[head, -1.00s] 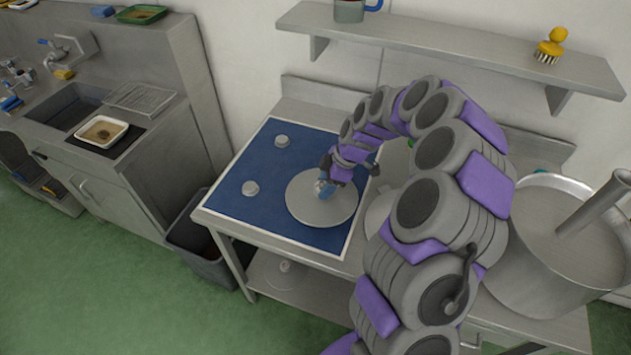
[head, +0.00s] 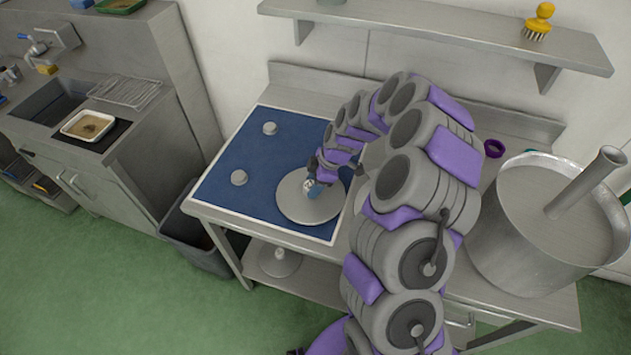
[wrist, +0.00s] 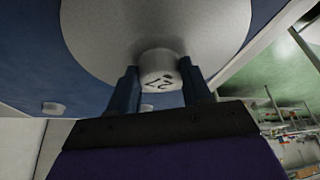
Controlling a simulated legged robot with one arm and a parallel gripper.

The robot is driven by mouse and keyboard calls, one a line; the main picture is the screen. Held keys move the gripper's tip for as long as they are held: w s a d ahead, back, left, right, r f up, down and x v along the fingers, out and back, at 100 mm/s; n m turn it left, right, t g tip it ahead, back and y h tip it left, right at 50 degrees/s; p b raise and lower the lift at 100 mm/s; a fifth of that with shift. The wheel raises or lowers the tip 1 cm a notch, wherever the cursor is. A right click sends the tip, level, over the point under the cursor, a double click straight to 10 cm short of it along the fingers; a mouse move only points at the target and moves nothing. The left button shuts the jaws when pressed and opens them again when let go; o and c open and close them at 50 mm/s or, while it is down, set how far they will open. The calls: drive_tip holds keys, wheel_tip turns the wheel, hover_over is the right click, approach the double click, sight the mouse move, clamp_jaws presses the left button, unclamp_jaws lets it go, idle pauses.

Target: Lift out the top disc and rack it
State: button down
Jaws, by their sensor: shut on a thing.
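My gripper (head: 314,188) is shut on the pale knob (wrist: 158,66) at the centre of a wide flat grey disc (head: 300,208). In the wrist view dark marks show on the knob between my two fingers, and the disc (wrist: 95,30) spreads out beyond them. The disc is level over the right part of a blue mat (head: 238,150) with a white border; I cannot tell whether it touches the mat. Two small grey knobs, one at the back (head: 270,128) and one at the left (head: 239,177), stand on the mat. I see no rack clearly.
A large steel pot (head: 500,245) with a slanting tube (head: 585,182) stands right of my arm. A purple ring (head: 494,148) lies behind it. A wall shelf (head: 430,32) holds a yellow brush (head: 538,22). A dark bin (head: 190,235) stands left of the table; a sink counter is farther left.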

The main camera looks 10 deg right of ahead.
sight(299, 193)
drive_tip(key=shift+a, duration=1.6)
drive_tip(key=shift+d+f+b, duration=0.15)
drive_tip(key=shift+d+f, duration=0.05)
drive_tip(key=shift+d, duration=0.55)
drive_tip(key=shift+d+f+b, duration=0.15)
drive_tip(key=shift+d, duration=0.55)
drive_tip(key=shift+a+f, duration=0.1)
drive_tip(key=shift+a, duration=0.6)
drive_tip(key=c, duration=0.8)
unclamp_jaws()
drive_tip(key=shift+a, duration=0.55)
drive_tip(key=shift+o, duration=1)
drive_tip(key=shift+s, duration=0.1)
drive_tip(key=shift+o, duration=0.8)
drive_tip(key=shift+d, duration=0.35)
drive_tip(key=shift+o, duration=0.2)
drive_tip(key=shift+d, duration=0.75)
drive_tip(key=shift+a+r, duration=0.15)
drive_tip(key=shift+r, duration=0.35)
drive_tip(key=v, duration=0.2)
drive_tip(key=p+v, duration=0.1)
drive_tip(key=v, duration=0.1)
drive_tip(key=shift+a+r, duration=0.35)
drive_tip(key=d+p+v, duration=0.1)
drive_tip(key=v, duration=1.1)
drive_tip(key=shift+f, duration=0.2)
